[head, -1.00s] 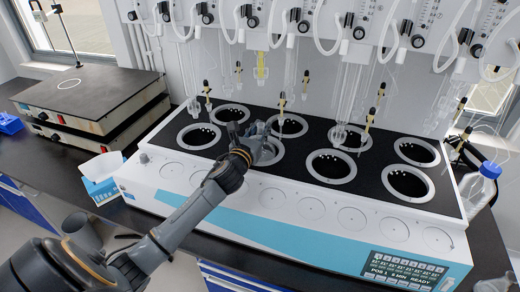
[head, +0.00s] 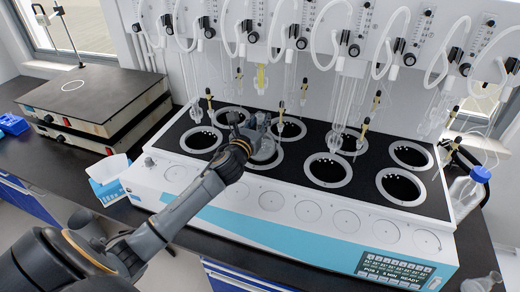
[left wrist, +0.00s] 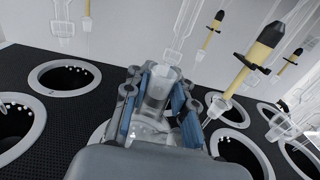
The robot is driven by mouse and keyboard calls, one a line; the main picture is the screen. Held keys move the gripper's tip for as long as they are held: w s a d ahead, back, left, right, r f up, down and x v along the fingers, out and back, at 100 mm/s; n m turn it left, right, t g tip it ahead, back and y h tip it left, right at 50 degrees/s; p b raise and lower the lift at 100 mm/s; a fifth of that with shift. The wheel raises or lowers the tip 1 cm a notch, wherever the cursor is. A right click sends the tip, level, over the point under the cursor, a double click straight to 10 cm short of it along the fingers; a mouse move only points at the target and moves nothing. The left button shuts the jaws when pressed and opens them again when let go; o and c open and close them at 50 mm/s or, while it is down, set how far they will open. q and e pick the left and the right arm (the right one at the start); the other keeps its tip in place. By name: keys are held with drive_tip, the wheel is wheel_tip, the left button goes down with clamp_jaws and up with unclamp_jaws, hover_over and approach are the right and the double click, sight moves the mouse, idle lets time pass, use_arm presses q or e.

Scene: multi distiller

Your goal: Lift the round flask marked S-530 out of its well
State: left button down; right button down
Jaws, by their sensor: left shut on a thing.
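My left gripper (head: 255,123) is shut on the neck of a clear round flask (head: 265,150). The flask is at a front-row well of the distiller, left of centre. In the left wrist view, the blue finger pads of my left gripper (left wrist: 160,103) sit on both sides of the clear flask neck (left wrist: 159,86). The round body shows below, partly hidden by the fingers. I cannot read a marking on it, nor tell how far its base is from the well. My right gripper is not in view.
The distiller's black top (head: 290,165) has several open ringed wells around the flask. Glass tubes and yellow-stemmed fittings (head: 363,133) stand close behind. A hot plate (head: 95,95) and tissue box (head: 108,180) are at left. A blue-capped bottle (head: 470,188) is at right.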

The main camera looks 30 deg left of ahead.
use_arm(q)
drive_tip(key=shift+r+p, duration=1.3)
drive_tip(key=shift+r, duration=0.35)
